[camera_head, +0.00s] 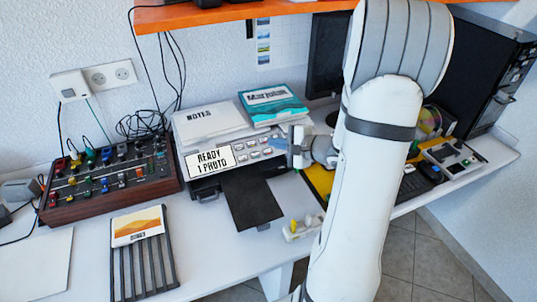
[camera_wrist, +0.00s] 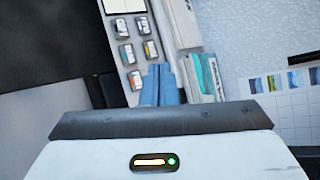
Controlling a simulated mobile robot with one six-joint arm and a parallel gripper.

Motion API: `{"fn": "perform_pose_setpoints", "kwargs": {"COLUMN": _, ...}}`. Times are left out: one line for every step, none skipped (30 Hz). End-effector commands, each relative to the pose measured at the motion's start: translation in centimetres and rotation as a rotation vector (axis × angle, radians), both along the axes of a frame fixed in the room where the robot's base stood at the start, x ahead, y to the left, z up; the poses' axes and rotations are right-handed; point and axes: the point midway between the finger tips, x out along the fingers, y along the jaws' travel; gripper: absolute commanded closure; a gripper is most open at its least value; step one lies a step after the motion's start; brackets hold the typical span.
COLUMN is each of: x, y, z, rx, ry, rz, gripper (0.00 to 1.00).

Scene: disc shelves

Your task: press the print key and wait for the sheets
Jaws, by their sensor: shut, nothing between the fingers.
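The printer (camera_head: 186,127) stands on the white desk, with a display (camera_head: 210,161) reading "READY 1 PHOTO". Its key panel (camera_head: 258,148) has several small keys in two rows; I cannot read which is the print key. A black output tray (camera_head: 252,208) sticks out in front with no sheet visible on it. My gripper (camera_head: 296,153) is just right of the keys, near the printer's right end. In the wrist view my gripper's fingers (camera_wrist: 158,82) are shut and empty beside the keys (camera_wrist: 126,54). I cannot tell whether they touch the panel.
A notes stack (camera_head: 208,122) and a teal-covered stack (camera_head: 272,104) lie on the printer. A mixer (camera_head: 110,180) with cables is to the left. A slotted rack (camera_head: 143,272) with a picture card stands in front. An orange shelf (camera_head: 200,14) hangs above.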

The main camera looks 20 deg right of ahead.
Motion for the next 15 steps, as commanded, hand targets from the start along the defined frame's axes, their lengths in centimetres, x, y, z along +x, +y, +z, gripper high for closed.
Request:
{"fn": "perform_pose_setpoints", "kwargs": {"x": 0.4, "y": 0.0, "z": -1.1, "rx": 0.000, "ry": 0.001, "rz": 0.001, "gripper": 1.00}}
{"fn": "perform_pose_setpoints", "kwargs": {"x": 0.6, "y": 0.0, "z": -1.5, "rx": 0.000, "ry": 0.001, "rz": 0.001, "gripper": 1.00}}
{"fn": "perform_pose_setpoints", "kwargs": {"x": 0.8, "y": 0.0, "z": -1.9, "rx": 0.000, "ry": 0.001, "rz": 0.001, "gripper": 1.00}}
{"fn": "perform_pose_setpoints", "kwargs": {"x": 1.0, "y": 0.0, "z": -2.4, "rx": -0.001, "ry": 0.000, "rz": 0.001, "gripper": 1.00}}
{"fn": "perform_pose_setpoints", "kwargs": {"x": 1.2, "y": 0.0, "z": -2.8, "rx": -0.002, "ry": -0.001, "rz": 0.001, "gripper": 1.00}}
{"fn": "perform_pose_setpoints", "kwargs": {"x": 1.4, "y": 0.0, "z": -3.1, "rx": -0.002, "ry": -0.001, "rz": 0.001, "gripper": 1.00}}
{"fn": "perform_pose_setpoints", "kwargs": {"x": 1.5, "y": 0.0, "z": -3.3, "rx": -0.001, "ry": 0.000, "rz": 0.000, "gripper": 1.00}}
{"fn": "perform_pose_setpoints", "kwargs": {"x": 1.6, "y": 0.0, "z": -3.4, "rx": -0.001, "ry": 0.000, "rz": 0.000, "gripper": 1.00}}
{"fn": "perform_pose_setpoints", "kwargs": {"x": 1.8, "y": 0.0, "z": -3.6, "rx": -0.001, "ry": 0.000, "rz": 0.000, "gripper": 1.00}}
{"fn": "perform_pose_setpoints", "kwargs": {"x": 1.9, "y": -0.1, "z": -3.7, "rx": -0.001, "ry": 0.000, "rz": 0.000, "gripper": 1.00}}
{"fn": "perform_pose_setpoints", "kwargs": {"x": 1.9, "y": -0.1, "z": -3.8, "rx": -0.001, "ry": 0.000, "rz": 0.000, "gripper": 1.00}}
{"fn": "perform_pose_setpoints", "kwargs": {"x": 2.0, "y": -0.1, "z": -3.9, "rx": -0.001, "ry": 0.000, "rz": 0.000, "gripper": 1.00}}
{"fn": "perform_pose_setpoints", "kwargs": {"x": 2.0, "y": -0.1, "z": -4.0, "rx": -0.001, "ry": 0.000, "rz": 0.000, "gripper": 1.00}}
{"fn": "perform_pose_setpoints", "kwargs": {"x": 2.1, "y": -0.1, "z": -4.0, "rx": -0.001, "ry": 0.000, "rz": 0.000, "gripper": 1.00}}
{"fn": "perform_pose_setpoints", "kwargs": {"x": 2.1, "y": -0.1, "z": -4.0, "rx": -0.002, "ry": 0.000, "rz": -0.001, "gripper": 1.00}}
